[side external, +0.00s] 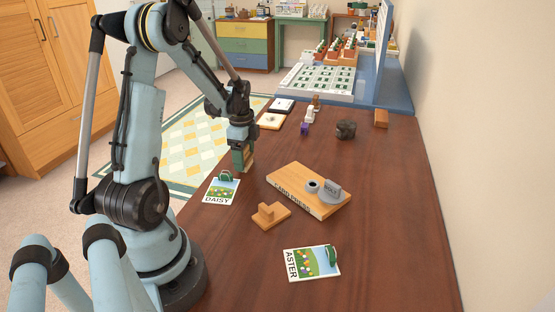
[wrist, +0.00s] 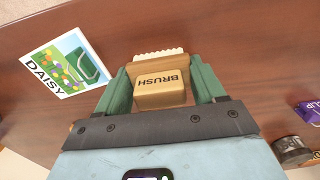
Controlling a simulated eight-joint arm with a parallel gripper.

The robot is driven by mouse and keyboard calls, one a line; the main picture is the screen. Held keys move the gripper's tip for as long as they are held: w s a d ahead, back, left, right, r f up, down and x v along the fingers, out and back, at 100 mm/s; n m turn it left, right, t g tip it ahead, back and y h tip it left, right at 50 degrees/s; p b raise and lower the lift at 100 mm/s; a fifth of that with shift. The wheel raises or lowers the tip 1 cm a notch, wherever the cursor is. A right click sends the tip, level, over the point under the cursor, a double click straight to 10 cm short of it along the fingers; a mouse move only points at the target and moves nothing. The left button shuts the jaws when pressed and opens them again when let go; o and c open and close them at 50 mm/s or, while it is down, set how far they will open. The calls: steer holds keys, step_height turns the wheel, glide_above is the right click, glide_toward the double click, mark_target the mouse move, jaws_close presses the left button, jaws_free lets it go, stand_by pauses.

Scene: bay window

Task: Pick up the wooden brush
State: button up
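The wooden brush (wrist: 160,88) is a tan block marked BRUSH with pale bristles along its far edge in the wrist view. My gripper (wrist: 158,76) has its two green fingers against the brush's left and right sides, with no clear gap showing. In the side external view, my gripper (side external: 243,160) points down near the table's left edge. A strip of the brush (side external: 249,158) shows at the fingers, which hide most of it. I cannot tell whether the brush touches the table.
A DAISY card (side external: 221,190) with a green clip lies close to my gripper. A wooden board (side external: 290,182) with grey parts, an L-shaped wooden piece (side external: 268,216) and an ASTER card (side external: 305,265) lie nearer. A dark lump (side external: 346,129) sits farther back. The table's right side is clear.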

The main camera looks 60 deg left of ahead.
steer(key=c, duration=0.5)
steer(key=shift+r, duration=0.5)
step_height(320, 180, up, 4)
steer(key=shift+d+f, duration=0.1)
steer(key=shift+f, duration=0.15)
steer(key=w+d+r, duration=0.1)
steer(key=d+r, duration=0.1)
steer(key=d, duration=0.1)
steer(key=d+r, duration=0.2)
steer(key=d, duration=0.2)
steer(key=w+d+r, duration=0.1)
steer(key=d+r, duration=0.1)
steer(key=d, duration=0.2)
steer(key=shift+w+d+r, duration=0.1)
steer(key=shift+w+r, duration=0.15)
steer(key=shift+w, duration=0.1)
